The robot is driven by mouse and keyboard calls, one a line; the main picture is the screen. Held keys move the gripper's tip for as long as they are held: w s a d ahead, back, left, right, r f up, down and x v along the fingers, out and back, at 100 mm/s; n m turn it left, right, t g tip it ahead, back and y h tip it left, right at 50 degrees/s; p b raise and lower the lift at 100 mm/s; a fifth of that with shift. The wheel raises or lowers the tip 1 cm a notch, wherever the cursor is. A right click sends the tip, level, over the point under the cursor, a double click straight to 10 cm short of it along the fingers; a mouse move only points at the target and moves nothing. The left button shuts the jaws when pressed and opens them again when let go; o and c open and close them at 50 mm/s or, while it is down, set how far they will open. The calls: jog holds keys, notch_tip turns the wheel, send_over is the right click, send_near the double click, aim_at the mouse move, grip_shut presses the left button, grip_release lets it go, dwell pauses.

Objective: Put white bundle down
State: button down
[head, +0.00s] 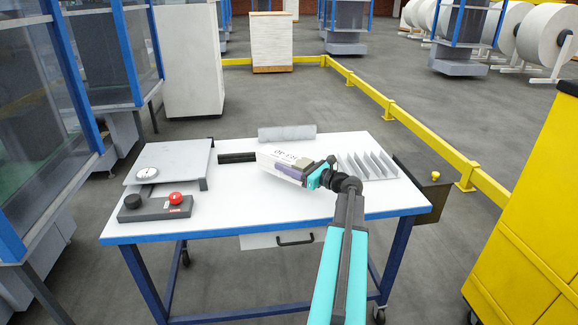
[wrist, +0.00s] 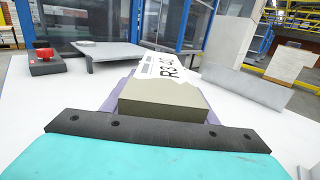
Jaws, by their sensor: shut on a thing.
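The white bundle (head: 268,158) is a long block with dark lettering, over the middle of the white table (head: 240,205). My gripper (head: 298,169) is shut on its near right end, with purple pieces along the bundle's sides.
A grey platform (head: 172,162) with a dial and a control box (head: 155,208) with a red button stand at left. A finned rack (head: 368,165) is at right. The front table area is clear.

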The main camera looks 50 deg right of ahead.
jog(key=shift+r, duration=0.15)
jog(key=shift+w+d, duration=0.3)
jog(key=shift+w, duration=0.45)
jog(key=shift+s+f, duration=0.15)
jog(key=shift+f, duration=1.65)
jog(key=shift+f, duration=0.15)
jog(key=c, duration=0.7)
grip_release()
jog(key=shift+a, duration=0.1)
jog(key=s, duration=0.8)
jog(key=s+d, duration=0.1)
jog(key=s, duration=0.3)
